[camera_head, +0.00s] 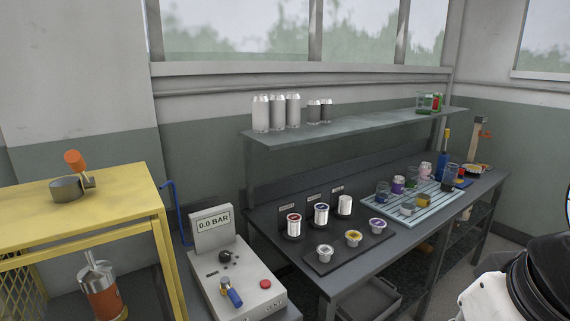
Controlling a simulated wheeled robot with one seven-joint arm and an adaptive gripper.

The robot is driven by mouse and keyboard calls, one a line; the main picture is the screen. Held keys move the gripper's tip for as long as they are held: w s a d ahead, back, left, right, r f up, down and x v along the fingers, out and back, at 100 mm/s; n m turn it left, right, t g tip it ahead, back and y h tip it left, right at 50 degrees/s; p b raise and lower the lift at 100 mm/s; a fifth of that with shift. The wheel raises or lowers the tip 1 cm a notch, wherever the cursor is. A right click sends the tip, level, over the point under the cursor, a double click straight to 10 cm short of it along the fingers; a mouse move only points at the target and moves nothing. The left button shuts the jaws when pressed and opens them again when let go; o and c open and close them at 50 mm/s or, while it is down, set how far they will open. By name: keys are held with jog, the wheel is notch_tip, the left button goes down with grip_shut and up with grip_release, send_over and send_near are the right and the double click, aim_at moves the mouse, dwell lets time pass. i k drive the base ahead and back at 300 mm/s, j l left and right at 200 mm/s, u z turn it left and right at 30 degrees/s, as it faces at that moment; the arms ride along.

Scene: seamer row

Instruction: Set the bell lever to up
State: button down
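No part is readably marked as the bell lever. One lever-like part with an orange grip (75,160) stands up from a grey round base (68,188) on the yellow stand at the left. Under that stand is a steel cylinder with an orange band (103,296). A blue-handled lever (232,294) sits on the front of a grey control box (238,277), its blue end pointing down and slightly right. I cannot tell which of these is the bell lever. My gripper is not in view; only a white and black part of my own body shows at bottom right.
The control box has a display (212,223) reading 0.0 BAR, a black knob (225,256) and a red button (265,283). A dark bench (300,271) holds cans, cups and a light rack (448,201). A shelf (350,124) above carries cans. A blue pipe (176,210) rises beside the yellow stand (130,185).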

aim_at(74, 158)
jog(key=u, duration=1.3)
